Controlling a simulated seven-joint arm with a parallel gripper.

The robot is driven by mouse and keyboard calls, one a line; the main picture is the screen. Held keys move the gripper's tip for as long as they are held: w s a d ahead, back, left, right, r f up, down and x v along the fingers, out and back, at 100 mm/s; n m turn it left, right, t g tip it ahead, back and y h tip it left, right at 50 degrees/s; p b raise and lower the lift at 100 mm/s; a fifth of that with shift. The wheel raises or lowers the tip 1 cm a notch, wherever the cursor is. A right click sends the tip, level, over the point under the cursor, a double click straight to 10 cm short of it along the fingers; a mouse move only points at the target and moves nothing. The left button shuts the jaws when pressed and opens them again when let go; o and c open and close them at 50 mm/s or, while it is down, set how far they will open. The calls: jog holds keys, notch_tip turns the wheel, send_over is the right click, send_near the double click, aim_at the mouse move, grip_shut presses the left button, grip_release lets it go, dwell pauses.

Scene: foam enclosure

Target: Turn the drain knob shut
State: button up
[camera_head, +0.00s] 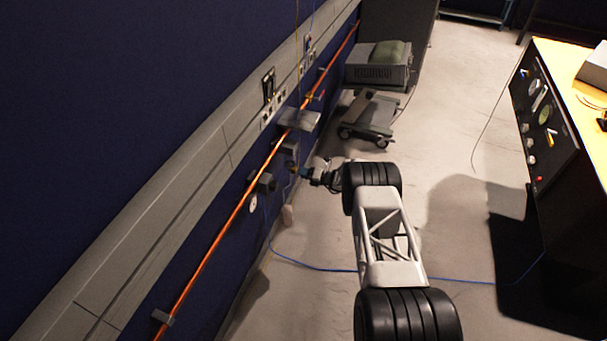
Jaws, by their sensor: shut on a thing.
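A copper pipe (238,209) runs slantwise along the wall on the left, with grey brackets and small fittings on it. My gripper (304,171) is at the end of my arm, close to the wall just right of the pipe. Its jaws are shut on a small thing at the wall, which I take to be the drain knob. The fingers cover most of it, and its turn angle is too small to make out.
A grey box-like fitting (265,183) sits by the pipe, left of my gripper. A grey shelf (299,119) juts from the wall above. A wheeled cart (368,117) stands behind. A bench with a dark panel (545,115) is at right. A blue cable (312,267) crosses the floor.

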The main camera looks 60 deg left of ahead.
dwell(0.3)
jog(key=o, duration=0.9)
jog(key=shift+d, duration=0.1)
jog(key=shift+v, duration=3.85)
jog(key=shift+w, duration=0.1)
